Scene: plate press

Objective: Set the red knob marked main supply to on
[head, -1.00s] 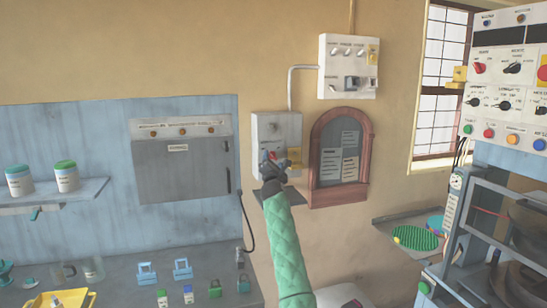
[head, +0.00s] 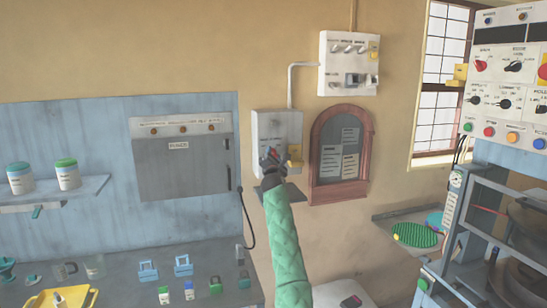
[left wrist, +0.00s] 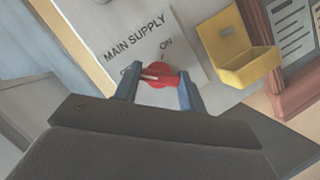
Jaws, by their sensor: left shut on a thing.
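The main supply box (head: 268,130) is a light grey box on the wall, mostly clear in the head view, with my left gripper (head: 270,158) in front of its lower part. In the left wrist view the red knob (left wrist: 160,74) sits below the printed words MAIN SUPPLY (left wrist: 134,40). The ON mark (left wrist: 166,43) is above the knob to the right; the other mark is partly hidden. My left gripper (left wrist: 158,90) is shut on the knob, one blue finger on each side. The knob's white pointer line points left, not towards ON. My right gripper is not in view.
A yellow holder (left wrist: 235,50) is close to the right of the knob. An arched wooden notice board (head: 340,157) hangs right of the box. A white switch panel (head: 348,64) is above, and a grey cabinet (head: 182,170) stands left.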

